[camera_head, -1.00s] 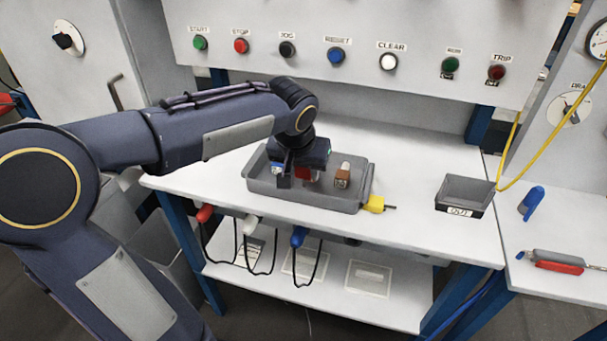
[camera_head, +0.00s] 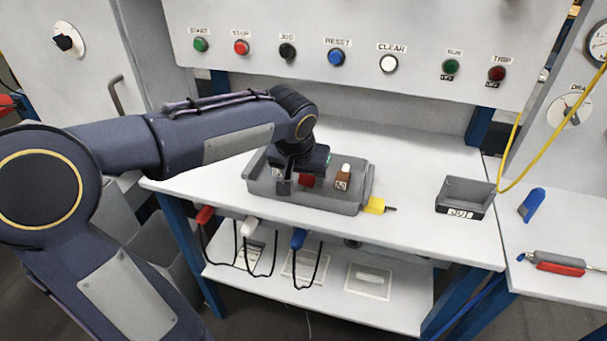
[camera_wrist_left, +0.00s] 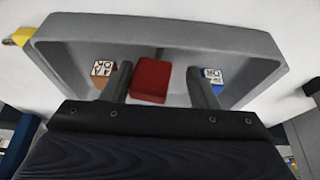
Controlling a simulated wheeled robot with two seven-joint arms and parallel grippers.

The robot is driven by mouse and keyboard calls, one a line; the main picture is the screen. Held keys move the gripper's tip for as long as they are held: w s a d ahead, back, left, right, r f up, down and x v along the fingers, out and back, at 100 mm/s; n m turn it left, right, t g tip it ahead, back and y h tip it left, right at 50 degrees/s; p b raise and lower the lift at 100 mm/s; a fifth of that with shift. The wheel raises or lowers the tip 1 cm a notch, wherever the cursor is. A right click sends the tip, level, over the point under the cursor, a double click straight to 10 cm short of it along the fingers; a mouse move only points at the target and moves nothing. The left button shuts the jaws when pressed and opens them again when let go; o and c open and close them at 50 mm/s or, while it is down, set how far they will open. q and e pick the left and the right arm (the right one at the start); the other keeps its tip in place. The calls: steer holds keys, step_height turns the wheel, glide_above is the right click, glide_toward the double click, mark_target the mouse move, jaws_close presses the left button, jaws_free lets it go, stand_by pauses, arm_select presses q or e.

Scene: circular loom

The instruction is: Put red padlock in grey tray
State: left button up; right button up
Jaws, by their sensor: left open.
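The red padlock (camera_head: 306,181) is inside the large grey tray (camera_head: 320,200) on the bench, partly hidden by my gripper in the head view. In the left wrist view the red padlock (camera_wrist_left: 152,80) sits between the two fingers of my left gripper (camera_wrist_left: 160,72), with a gap showing on the right side. My left gripper (camera_head: 296,184) is open, pointing down into the tray. The tray's wall (camera_wrist_left: 250,48) also shows in the left wrist view. My right gripper is not in view.
A yellow item (camera_head: 375,205) lies by the tray's corner.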

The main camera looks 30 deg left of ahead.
arm_select(q)
steer(key=p+v, duration=0.2)
steer(key=v, duration=1)
steer(key=s+d+f+h, duration=0.2)
steer(key=s+d+f, duration=0.1)
steer(key=s+f, duration=0.3)
steer(key=s+d+f+m+t+h, duration=0.1)
steer(key=s+d+f+h, duration=0.1)
steer(key=s+f, duration=0.5)
steer(key=s+d, duration=0.1)
steer(key=s, duration=0.2)
steer(key=shift+s+f+h, duration=0.35)
steer(key=shift+h, duration=0.05)
